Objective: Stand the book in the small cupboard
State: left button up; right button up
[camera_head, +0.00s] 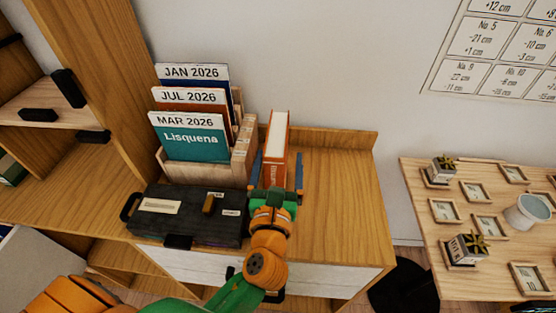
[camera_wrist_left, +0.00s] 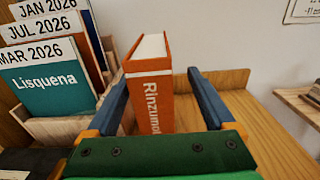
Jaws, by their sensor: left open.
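The orange book (camera_head: 275,140) stands upright on top of the wooden cupboard (camera_head: 340,200), near its low back rail. In the left wrist view the book (camera_wrist_left: 153,90) shows white page edges on top and the letters "Rinzumo" on its spine. My left gripper (camera_head: 277,172) is open, with one blue finger on each side of the book. In the left wrist view the fingers of my left gripper (camera_wrist_left: 158,95) flank the book, with a gap visible on the right side. Whether the left finger touches it I cannot tell. My right gripper is not in view.
A wooden file holder (camera_head: 243,150) with dated folders stands left of the book. A dark case (camera_head: 185,215) lies in front of it. The cupboard top right of the book is clear. A table (camera_head: 420,230) with small frames and pots stands at the right.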

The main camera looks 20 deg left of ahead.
pick_arm(q)
jog(key=x, duration=0.4)
jog(key=shift+w+a+r+p, duration=0.15)
jog(key=shift+a+r+p, duration=0.05)
jog(key=shift+a+p, duration=0.2)
jog(key=shift+w+a+f, duration=0.15)
jog(key=shift+w+a, duration=0.05)
jog(key=shift+w, duration=0.25)
jog(key=shift+s, duration=0.15)
grip_shut()
